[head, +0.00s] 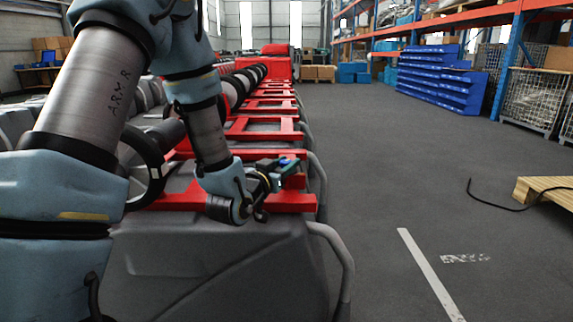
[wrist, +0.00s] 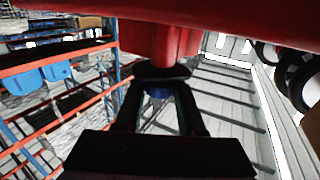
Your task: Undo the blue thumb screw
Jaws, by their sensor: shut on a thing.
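The blue thumb screw (wrist: 159,93) shows in the wrist view as a small blue piece under a dark round collar at the foot of a red post (wrist: 176,42). My gripper (wrist: 160,100) has one dark finger on each side of it and is shut on it. The fingers and the collar hide most of the screw. In the head view my gripper (head: 278,172) is at the right end of the nearest red frame (head: 290,203), on top of a grey tank (head: 210,265). The screw is too small to make out clearly there.
More grey tanks with red frames (head: 262,125) stand in a row behind. A bent grey tube (head: 343,255) runs down the near tank's right side. Open floor lies to the right, with a wooden pallet (head: 548,190) and a black cable (head: 490,202).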

